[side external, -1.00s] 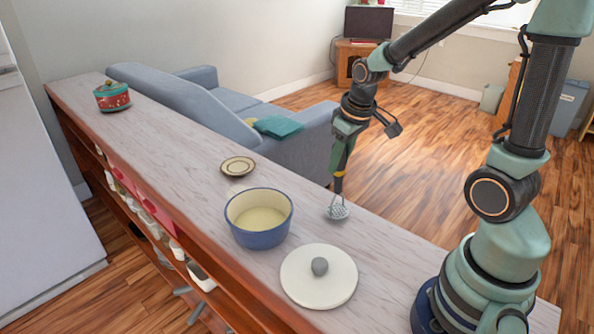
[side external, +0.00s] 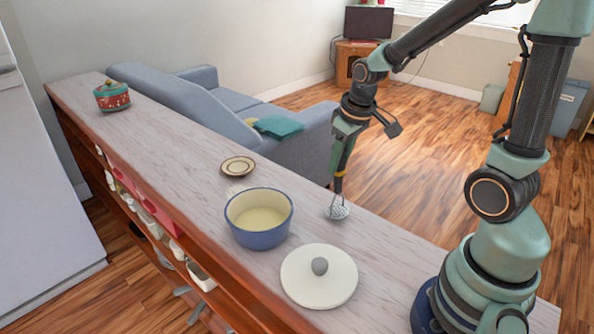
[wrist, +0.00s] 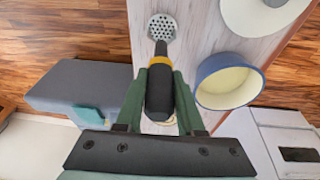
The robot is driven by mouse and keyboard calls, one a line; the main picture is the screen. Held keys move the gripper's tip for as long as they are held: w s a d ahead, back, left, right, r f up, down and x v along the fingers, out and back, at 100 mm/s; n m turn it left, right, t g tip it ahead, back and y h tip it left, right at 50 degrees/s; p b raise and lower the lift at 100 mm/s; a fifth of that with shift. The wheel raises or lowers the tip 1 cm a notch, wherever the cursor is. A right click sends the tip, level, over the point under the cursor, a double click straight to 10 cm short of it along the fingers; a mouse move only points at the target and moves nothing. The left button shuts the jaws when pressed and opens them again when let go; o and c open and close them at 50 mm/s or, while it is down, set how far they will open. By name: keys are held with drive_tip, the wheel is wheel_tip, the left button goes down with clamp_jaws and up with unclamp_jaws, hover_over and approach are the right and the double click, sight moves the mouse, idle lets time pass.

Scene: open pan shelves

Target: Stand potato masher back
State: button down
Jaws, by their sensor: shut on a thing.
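The potato masher (side external: 338,210) has a perforated grey metal head and a black handle with a yellow band. It is upright on the shelf top (side external: 175,135), its head at or very near the surface; I cannot tell whether it touches. My gripper (side external: 343,155) is shut on the handle from above. In the wrist view my gripper (wrist: 160,100) has a green finger on each side of the black handle, and the masher head (wrist: 162,28) shows beyond it.
A blue pot (side external: 258,235) with a cream inside stands left of the masher. A white lid (side external: 319,277) with a grey knob lies in front. A small brown-rimmed saucer (side external: 238,166) lies behind the pot. A red lidded pot (side external: 111,97) stands at the far end.

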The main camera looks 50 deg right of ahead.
drive_tip(key=shift+f, duration=0.55)
idle(0.7)
drive_tip(key=shift+c, duration=2.2)
unclamp_jaws()
drive_tip(key=v, duration=0.8)
drive_tip(key=shift+s+r, duration=0.1)
drive_tip(key=d+v, duration=0.1)
drive_tip(key=v, duration=1.1)
drive_tip(key=s+a+f+t, duration=0.1)
drive_tip(key=a+f+t, duration=0.1)
drive_tip(key=a+f, duration=0.6)
drive_tip(key=shift+a+t+y, duration=0.25)
drive_tip(key=shift+t+y, duration=0.15)
